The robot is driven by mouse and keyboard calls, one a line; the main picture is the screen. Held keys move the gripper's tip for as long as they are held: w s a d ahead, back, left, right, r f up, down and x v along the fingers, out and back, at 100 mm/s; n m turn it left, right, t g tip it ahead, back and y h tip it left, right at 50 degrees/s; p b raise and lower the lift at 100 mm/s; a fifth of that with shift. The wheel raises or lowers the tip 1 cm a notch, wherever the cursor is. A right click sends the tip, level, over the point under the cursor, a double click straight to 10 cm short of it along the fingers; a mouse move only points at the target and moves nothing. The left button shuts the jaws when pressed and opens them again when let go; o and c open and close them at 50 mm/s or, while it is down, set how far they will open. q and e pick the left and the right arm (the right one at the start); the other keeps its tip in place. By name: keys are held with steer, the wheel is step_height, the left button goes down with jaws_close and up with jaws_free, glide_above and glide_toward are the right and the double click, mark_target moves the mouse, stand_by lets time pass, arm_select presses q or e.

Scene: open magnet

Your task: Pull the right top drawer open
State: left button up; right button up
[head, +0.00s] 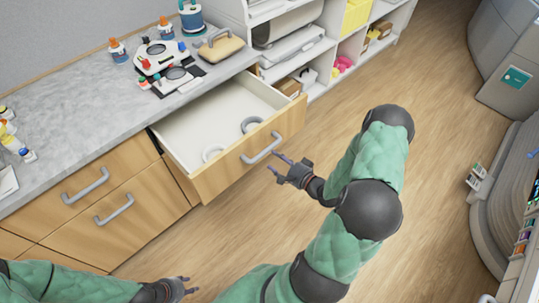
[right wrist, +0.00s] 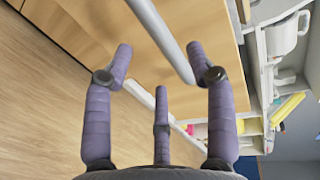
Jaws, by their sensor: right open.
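The right top drawer (head: 225,125) has a wooden front and is pulled well out from under the grey counter. Its white inside shows two grey ring-like items (head: 251,124). Its grey bar handle (head: 262,149) also shows close up in the right wrist view (right wrist: 160,38). My right gripper (head: 281,168) is open just in front of the drawer front, below and right of the handle. In the right wrist view its fingers (right wrist: 160,85) are spread apart, with the handle ahead of them and not clasped. My left gripper (head: 178,289) is low at the bottom edge, away from the drawers; its finger gap is unclear.
Closed drawers with grey handles (head: 86,186) are left of the open one. The counter (head: 75,135) carries a microscope-like device (head: 163,60), bottles and a tan case (head: 220,46). White shelves (head: 350,45) stand behind. The wooden floor (head: 440,150) at right is clear.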

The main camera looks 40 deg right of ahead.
steer(key=shift+v, duration=2.65)
steer(key=shift+a, duration=0.1)
